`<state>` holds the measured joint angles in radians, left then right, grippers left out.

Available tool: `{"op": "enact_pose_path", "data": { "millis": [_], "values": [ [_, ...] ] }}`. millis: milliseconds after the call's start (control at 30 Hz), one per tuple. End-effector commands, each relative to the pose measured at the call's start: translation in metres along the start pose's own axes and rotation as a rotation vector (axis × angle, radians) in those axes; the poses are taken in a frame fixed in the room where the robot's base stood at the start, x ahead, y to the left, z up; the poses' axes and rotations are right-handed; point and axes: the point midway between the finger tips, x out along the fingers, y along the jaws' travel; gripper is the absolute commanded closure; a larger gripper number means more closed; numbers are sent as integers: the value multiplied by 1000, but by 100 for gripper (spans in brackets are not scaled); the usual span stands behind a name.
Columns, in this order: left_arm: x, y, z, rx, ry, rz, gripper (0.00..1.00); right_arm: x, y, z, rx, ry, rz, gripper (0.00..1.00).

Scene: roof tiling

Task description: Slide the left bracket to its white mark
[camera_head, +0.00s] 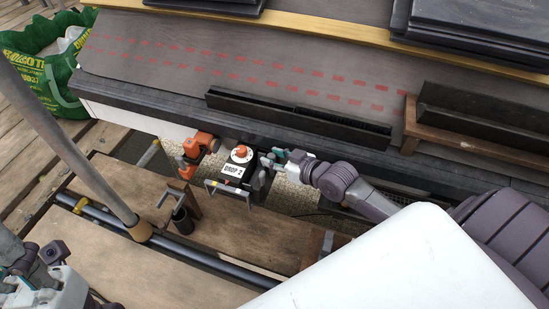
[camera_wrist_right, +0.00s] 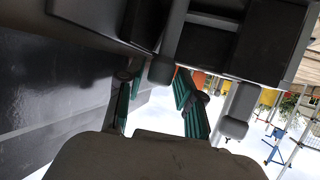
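An orange bracket-like piece (camera_head: 198,147) sits at the roof's front edge; I cannot tell for certain that it is the left bracket. Right of it is a unit with an orange knob and a white "DROP 2" label (camera_head: 233,171). My right gripper (camera_head: 266,166) is just right of this unit, below the eave. Its teal-padded fingers stand apart in the wrist view (camera_wrist_right: 157,98), with no held thing visible between them. My left gripper (camera_head: 38,275) is at the lower left, away from the eave; its fingertips are unclear. I cannot make out a separate white mark on the white fascia (camera_head: 130,117).
A dark gutter length (camera_head: 300,117) lies along the lower roof; another (camera_head: 480,113) rests on a wooden support at right. Dark tiles (camera_head: 480,30) are stacked above the batten. A slanted pole (camera_head: 75,135) crosses the left side. A green bag (camera_head: 40,60) stands at far left.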

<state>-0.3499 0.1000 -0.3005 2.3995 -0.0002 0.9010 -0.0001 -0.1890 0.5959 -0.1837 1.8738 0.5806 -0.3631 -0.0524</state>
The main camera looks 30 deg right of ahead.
Motion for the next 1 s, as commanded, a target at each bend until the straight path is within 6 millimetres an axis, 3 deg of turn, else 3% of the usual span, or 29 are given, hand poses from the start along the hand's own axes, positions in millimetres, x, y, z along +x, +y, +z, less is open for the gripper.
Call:
{"op": "enact_pose_path", "data": {
  "millis": [67, 300, 567, 800, 1000],
  "values": [
    [0, 0, 0, 0, -1, 0, 60, 0, 0, 0, 0, 0, 0, 64],
    [0, 0, 0, 0, -1, 0, 60, 0, 0, 0, 0, 0, 0, 100],
    [1, 0, 0, -1, -2, 0, 60, -2, 0, 1, 0, -2, 0, 100],
    [20, 0, -4, 0, -2, 0, 60, -31, 14, 12, -2, -7, 1, 100],
    [20, 0, -5, 0, 0, 0, 60, -34, 15, 15, 1, -3, 0, 100]
  ]
}}
